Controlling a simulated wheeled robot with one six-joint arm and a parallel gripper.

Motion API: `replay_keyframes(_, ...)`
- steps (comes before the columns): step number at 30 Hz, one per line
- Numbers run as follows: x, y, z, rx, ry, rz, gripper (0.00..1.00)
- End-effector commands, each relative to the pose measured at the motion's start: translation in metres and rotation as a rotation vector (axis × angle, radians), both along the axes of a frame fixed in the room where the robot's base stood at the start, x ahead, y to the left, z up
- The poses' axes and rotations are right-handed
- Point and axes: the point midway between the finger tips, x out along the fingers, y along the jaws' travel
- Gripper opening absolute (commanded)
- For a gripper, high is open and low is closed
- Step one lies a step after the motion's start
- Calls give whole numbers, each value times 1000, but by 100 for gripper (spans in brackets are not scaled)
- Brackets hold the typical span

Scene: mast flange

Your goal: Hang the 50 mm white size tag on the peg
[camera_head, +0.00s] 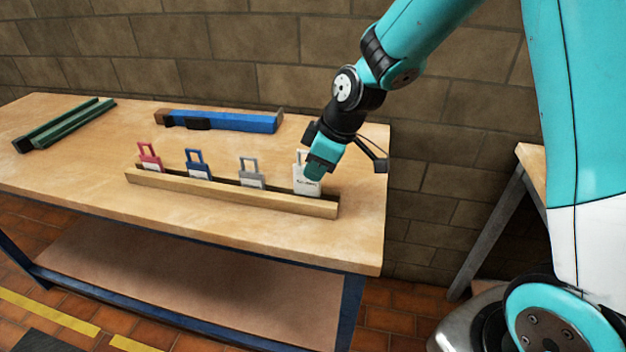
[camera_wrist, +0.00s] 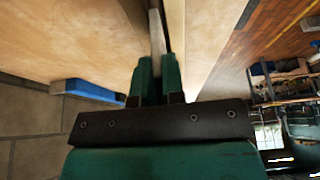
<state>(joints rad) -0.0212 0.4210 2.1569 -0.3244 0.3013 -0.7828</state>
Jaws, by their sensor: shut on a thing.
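The white size tag (camera_head: 304,186) stands upright at the right end of a wooden slotted rack (camera_head: 230,197) on the bench. Its lower edge is at the slot; I cannot tell whether it is still seated or slightly raised. My gripper (camera_head: 318,170) is shut on the white tag from above and from the right, hiding part of it. In the wrist view, the green fingers (camera_wrist: 158,78) are close together around the tag (camera_wrist: 157,32), whose pale edge shows beyond them. I cannot make out the peg in either view.
A red tag (camera_head: 149,158), a blue tag (camera_head: 198,165) and a grey tag (camera_head: 251,174) stand in the same rack. A blue tool (camera_head: 230,121) and green bars (camera_head: 65,125) lie further back on the bench (camera_head: 90,185). A brick wall rises behind it.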

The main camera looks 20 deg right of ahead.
Motion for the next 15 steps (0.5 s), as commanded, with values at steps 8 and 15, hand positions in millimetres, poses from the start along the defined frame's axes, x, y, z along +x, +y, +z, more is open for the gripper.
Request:
replay_keyframes(8, 0, 0, -30, 0, 1, 0, 0)
replay_keyframes(15, 0, 0, -31, 0, 1, 0, 0)
